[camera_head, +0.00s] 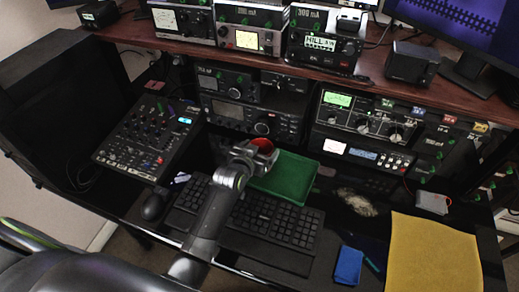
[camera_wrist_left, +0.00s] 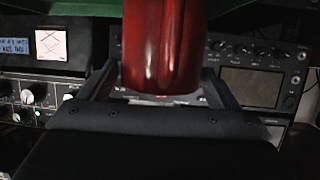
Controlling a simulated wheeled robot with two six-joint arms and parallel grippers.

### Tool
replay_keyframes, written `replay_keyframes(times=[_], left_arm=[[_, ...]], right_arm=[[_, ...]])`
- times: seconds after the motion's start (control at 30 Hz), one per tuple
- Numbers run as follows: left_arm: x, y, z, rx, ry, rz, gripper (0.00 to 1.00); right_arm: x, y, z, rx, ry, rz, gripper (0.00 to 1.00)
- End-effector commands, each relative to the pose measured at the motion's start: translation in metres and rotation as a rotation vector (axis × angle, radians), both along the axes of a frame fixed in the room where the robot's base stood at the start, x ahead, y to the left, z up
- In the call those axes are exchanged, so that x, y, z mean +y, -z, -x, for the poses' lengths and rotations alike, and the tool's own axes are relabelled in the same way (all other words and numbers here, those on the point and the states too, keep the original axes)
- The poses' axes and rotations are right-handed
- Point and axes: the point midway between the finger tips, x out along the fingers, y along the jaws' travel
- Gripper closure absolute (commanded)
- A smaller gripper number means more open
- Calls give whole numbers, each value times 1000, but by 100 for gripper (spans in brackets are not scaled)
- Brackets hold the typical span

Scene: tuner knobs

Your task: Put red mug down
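The red mug (camera_head: 263,146) shows in the head view at the end of my left arm, partly hidden by the gripper. My left gripper (camera_head: 254,152) is shut on it. In the left wrist view, the mug (camera_wrist_left: 165,45) sits between the two fingers (camera_wrist_left: 163,82), which close in on both sides. The mug's far end runs out of the top of that view. My right gripper is not in view.
A black keyboard (camera_head: 275,222) lies in front of the mat. Radio gear (camera_head: 362,120) stands behind, under a wooden shelf (camera_head: 160,36). A mixer (camera_head: 150,138) and a mouse (camera_head: 153,206) are at left. A blue cloth (camera_head: 348,266) and a yellow cloth (camera_head: 433,255) lie at right.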

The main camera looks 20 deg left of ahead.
Motion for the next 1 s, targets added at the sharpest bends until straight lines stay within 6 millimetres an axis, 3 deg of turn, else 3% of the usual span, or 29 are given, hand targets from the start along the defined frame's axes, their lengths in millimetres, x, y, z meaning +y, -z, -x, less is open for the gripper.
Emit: replay_keyframes(times=[0.47, 1.0], left_arm=[[1, -3, 6, 1, 0, 1, 9], [10, -35, 83, -1, -1, 2, 9]], right_arm=[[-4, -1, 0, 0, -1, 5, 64], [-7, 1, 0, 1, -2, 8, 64]])
